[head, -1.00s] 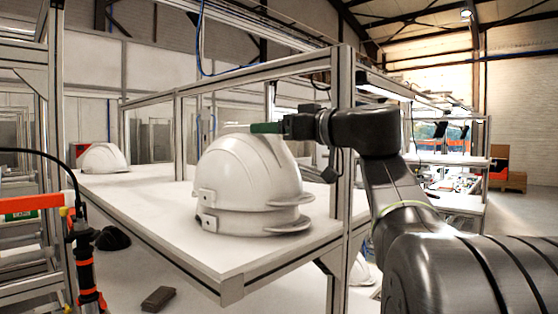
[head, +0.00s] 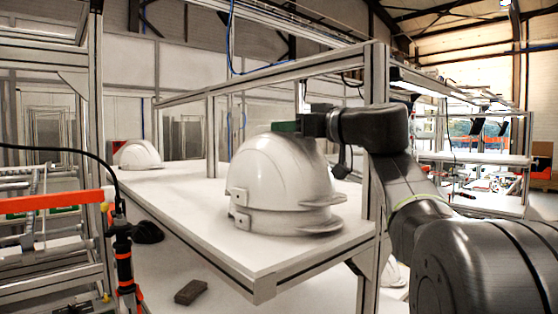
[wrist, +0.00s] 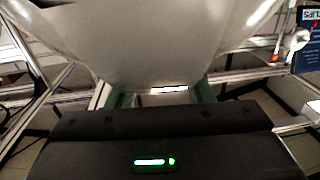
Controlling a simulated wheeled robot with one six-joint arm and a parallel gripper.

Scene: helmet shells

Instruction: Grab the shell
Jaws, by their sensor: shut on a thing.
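A stack of white helmet shells (head: 280,185), one nested on another, sits on the white table near its front corner. My gripper (head: 284,127) is at the top of the stack, with its green fingertip against the crown of the upper shell. In the wrist view the pale shell (wrist: 150,45) fills the upper middle, and the green fingers (wrist: 160,94) stand on both sides of its lower part, shut on it. The fingers' exact contact points are partly hidden by the shell.
Another white shell (head: 137,154) lies at the far left of the table (head: 190,215). A metal frame post (head: 376,150) rises close beside my arm. An orange-and-black stand (head: 124,260) is at the left. A dark block (head: 190,292) lies below the table's front edge.

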